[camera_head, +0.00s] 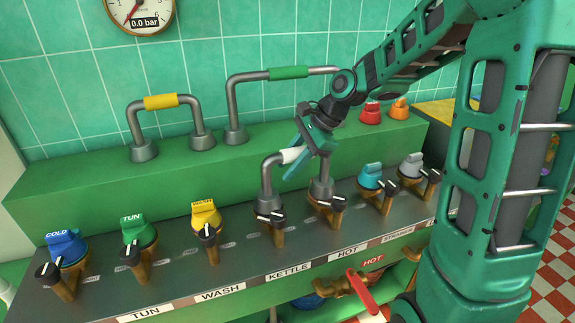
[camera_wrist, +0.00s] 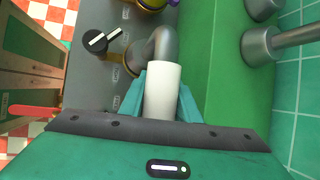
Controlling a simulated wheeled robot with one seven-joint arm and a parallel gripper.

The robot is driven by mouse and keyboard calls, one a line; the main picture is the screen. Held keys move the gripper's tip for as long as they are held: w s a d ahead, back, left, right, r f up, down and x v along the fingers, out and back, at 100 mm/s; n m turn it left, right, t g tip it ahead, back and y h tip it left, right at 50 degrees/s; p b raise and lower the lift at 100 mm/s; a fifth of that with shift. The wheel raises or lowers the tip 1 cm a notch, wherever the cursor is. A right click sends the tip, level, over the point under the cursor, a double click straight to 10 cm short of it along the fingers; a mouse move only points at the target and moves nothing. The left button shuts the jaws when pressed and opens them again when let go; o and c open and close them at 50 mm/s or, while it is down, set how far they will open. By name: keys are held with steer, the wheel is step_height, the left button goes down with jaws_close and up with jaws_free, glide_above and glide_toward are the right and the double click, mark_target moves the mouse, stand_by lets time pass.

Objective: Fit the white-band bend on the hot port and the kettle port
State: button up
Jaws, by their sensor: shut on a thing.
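The white-band bend is a grey pipe with a white sleeve (camera_head: 291,155); the sleeve also shows in the wrist view (camera_wrist: 163,90). My gripper (camera_head: 299,158) is shut on the white sleeve, with its teal fingers on either side (camera_wrist: 162,105). The bend's left leg stands upright over the kettle port (camera_head: 269,207), and its right leg stands over the hot port (camera_head: 321,190). Both collars look down at their ports, but I cannot tell whether they are fully seated. My gripper hides part of the right bend.
A yellow-band bend (camera_head: 161,102) and a green-band bend (camera_head: 288,73) stand on the green ledge behind. Blue (camera_head: 66,245), green (camera_head: 139,232), yellow (camera_head: 205,214), teal (camera_head: 370,176) and grey (camera_head: 411,166) caps sit on neighbouring ports. Black-handled valves line the front.

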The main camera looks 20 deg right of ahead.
mark_target(303, 149)
steer(key=shift+f, duration=0.25)
steer(key=o, duration=1)
steer(key=shift+o, duration=0.2)
steer(key=shift+f, duration=0.1)
steer(key=v, duration=1)
steer(key=shift+d+r, duration=0.15)
steer(key=shift+r, duration=0.2)
